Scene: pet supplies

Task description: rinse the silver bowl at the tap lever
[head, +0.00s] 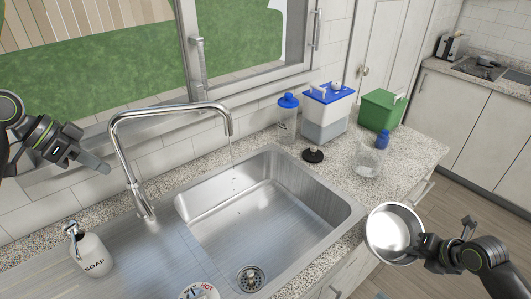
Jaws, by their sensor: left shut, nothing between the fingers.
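The silver bowl (393,230) is held out past the right end of the sink, its open side towards me. My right gripper (424,246) is shut on its right rim. The tall silver tap (145,118) stands behind the sink, its spout bending over the basin. A thin line like a water stream (232,155) hangs below the spout. I cannot make out the lever clearly. My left gripper (102,166) is shut and empty, left of the tap and above the counter.
The steel sink (250,225) is empty. A soap bottle (91,249) stands at left. A blue-lidded jar (287,115), a blue-topped white container (326,112), a green box (380,109) and a clear jar (368,160) stand at right. A round HOT label (200,292) shows at the bottom.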

